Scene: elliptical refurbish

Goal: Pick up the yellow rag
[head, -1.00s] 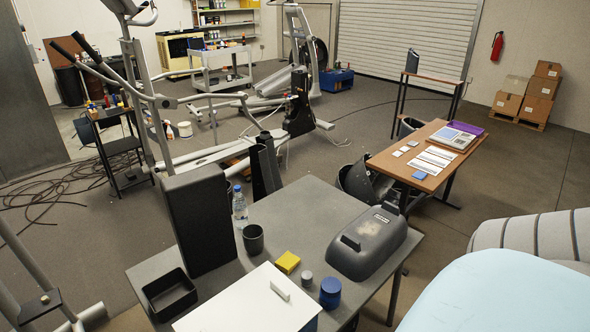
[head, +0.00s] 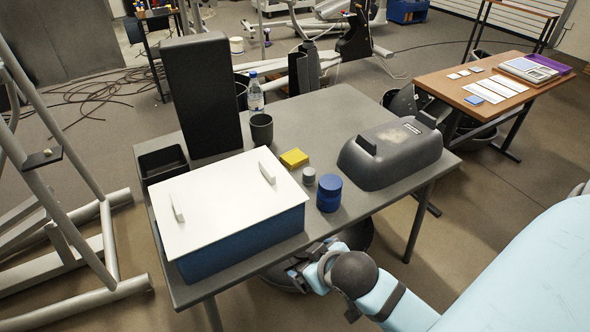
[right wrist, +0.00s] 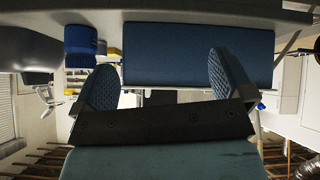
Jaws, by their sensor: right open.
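The yellow rag (head: 293,158) is a small folded block lying flat on the grey table (head: 310,110), between the white-lidded blue box and the dark grey case. My right gripper (head: 300,270) is at the table's near edge, low and beside the blue box, well short of the rag. In the right wrist view my right gripper (right wrist: 165,80) has its two padded fingers spread apart with nothing between them. My left gripper is not in view.
Near the rag stand a small grey cylinder (head: 309,175), a blue jar (head: 329,193), a dark cup (head: 261,129), a bottle (head: 255,95) and the dark case (head: 395,155). The blue box (head: 245,240) fills the near left. A tall black box (head: 200,95) stands behind.

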